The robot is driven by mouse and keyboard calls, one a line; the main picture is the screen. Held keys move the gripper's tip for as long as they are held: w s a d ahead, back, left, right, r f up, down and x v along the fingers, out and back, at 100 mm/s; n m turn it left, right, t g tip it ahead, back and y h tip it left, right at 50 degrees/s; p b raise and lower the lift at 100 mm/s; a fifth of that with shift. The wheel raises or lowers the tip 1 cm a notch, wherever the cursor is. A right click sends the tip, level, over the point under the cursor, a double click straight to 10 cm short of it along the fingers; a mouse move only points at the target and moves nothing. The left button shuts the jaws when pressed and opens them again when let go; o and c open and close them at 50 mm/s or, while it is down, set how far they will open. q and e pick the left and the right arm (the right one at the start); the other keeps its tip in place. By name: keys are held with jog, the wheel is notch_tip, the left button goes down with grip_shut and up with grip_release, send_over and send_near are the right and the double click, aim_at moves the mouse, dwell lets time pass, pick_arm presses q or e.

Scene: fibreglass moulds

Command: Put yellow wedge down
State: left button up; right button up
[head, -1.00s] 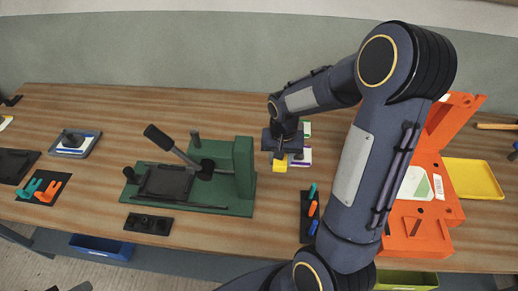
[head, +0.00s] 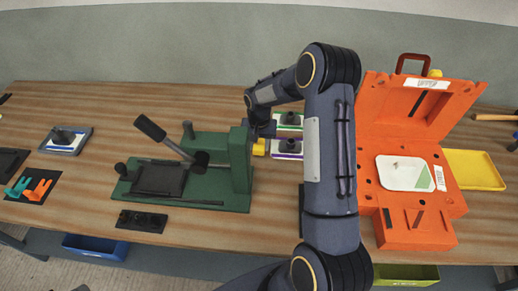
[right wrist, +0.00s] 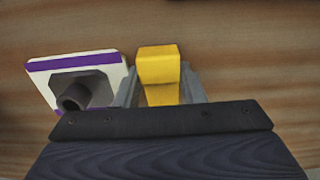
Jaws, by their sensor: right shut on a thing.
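The yellow wedge (head: 259,148) shows as a small yellow patch just right of the green press's upright, in the head view. In the right wrist view the wedge (right wrist: 158,65) sits between the two grey fingers and sticks out past their tips. My right gripper (right wrist: 160,88) is shut on it. In the head view my right gripper (head: 261,136) is partly hidden by its own arm. I cannot tell whether the wedge touches the table. My left gripper is not in view.
The green press (head: 240,165) with a black lever stands close left of the wedge. A purple-edged white plate with a dark knob (right wrist: 85,85) lies beside it, and a green-edged one (head: 289,119) behind. An open orange case (head: 415,235) and yellow tray (head: 472,168) are at right.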

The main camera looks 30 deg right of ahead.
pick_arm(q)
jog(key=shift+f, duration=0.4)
pick_arm(e)
jog(key=shift+f, duration=0.65)
jog(key=shift+f, duration=0.15)
jog(key=o, duration=0.7)
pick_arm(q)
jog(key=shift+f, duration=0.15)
